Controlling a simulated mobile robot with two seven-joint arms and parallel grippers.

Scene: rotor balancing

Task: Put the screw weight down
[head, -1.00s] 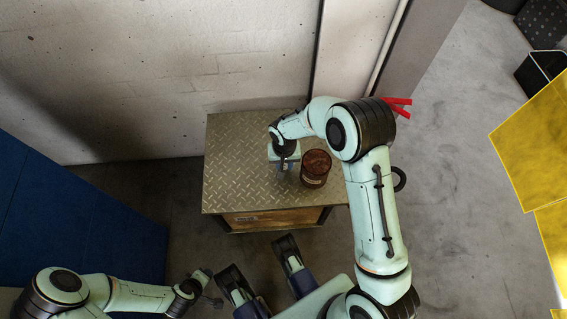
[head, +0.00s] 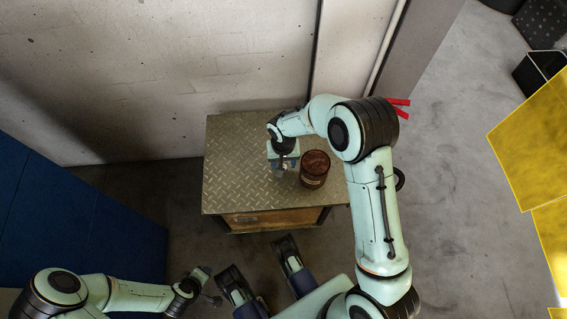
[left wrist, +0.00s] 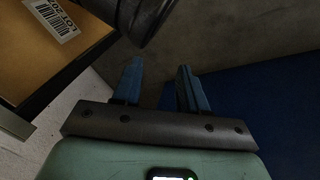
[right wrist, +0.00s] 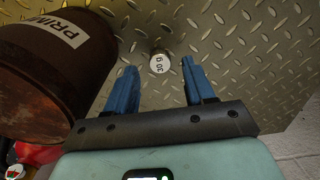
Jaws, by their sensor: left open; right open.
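The screw weight (right wrist: 159,63) is a small silver cylinder whose pale end face reads "30 g". In the right wrist view it stands on the diamond-plate table top (right wrist: 235,35), ahead of my right gripper (right wrist: 158,85) and between the lines of its two blue fingers. The right gripper is open with nothing between its fingertips. In the head view the right gripper (head: 284,168) is over the table, and I cannot make out the weight there. My left gripper (left wrist: 157,75) is open and empty, away from the table top.
A rusty brown can (head: 314,169) labelled "PRIME" stands on the table close to the right gripper, on its right in the head view. The table's left part is clear.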

